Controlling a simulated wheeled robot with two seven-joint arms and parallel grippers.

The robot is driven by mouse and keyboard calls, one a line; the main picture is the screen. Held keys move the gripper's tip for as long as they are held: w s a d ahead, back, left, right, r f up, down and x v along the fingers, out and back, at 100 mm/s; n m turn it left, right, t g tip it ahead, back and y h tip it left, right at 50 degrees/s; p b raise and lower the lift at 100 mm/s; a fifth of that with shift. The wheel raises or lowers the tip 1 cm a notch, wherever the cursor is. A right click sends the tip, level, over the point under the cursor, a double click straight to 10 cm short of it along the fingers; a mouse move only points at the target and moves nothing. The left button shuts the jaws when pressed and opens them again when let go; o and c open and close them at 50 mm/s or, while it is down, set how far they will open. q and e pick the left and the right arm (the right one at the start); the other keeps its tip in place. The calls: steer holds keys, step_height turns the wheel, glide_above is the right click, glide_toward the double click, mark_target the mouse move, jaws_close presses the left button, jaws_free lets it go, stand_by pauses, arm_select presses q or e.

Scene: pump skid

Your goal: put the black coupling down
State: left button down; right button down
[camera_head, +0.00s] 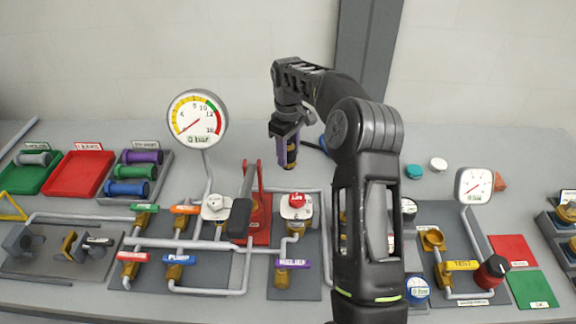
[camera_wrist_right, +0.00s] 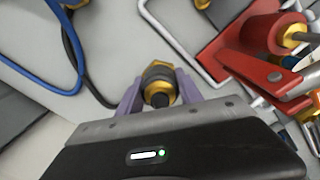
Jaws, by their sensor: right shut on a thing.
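My right gripper (camera_head: 287,157) hangs above the grey table behind the pipework, its purple fingers pointing down. It is shut on the black coupling (camera_wrist_right: 159,82), which shows brass and black parts between the fingers in the right wrist view. In the head view only a bit of the coupling's brass and dark body shows at the fingertips, and the fingers hide the rest. It appears held clear of the table. My left gripper is not in view.
A round gauge (camera_head: 198,119) and a red hand pump (camera_head: 257,213) stand left of the gripper. A green tray (camera_head: 47,185), an empty red tray (camera_head: 80,174) and a grey tray (camera_head: 160,192) with coloured couplings lie at left. A blue hose (camera_wrist_right: 62,92) lies nearby.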

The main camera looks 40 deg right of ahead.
mark_target(288, 166)
step_height(288, 166, down, 4)
steer(key=shift+f+p, duration=0.1)
steer(key=shift+p, duration=0.45)
steer(key=shift+f, duration=0.4)
steer(key=shift+f, duration=0.15)
steer(key=c, duration=0.8)
jaws_free()
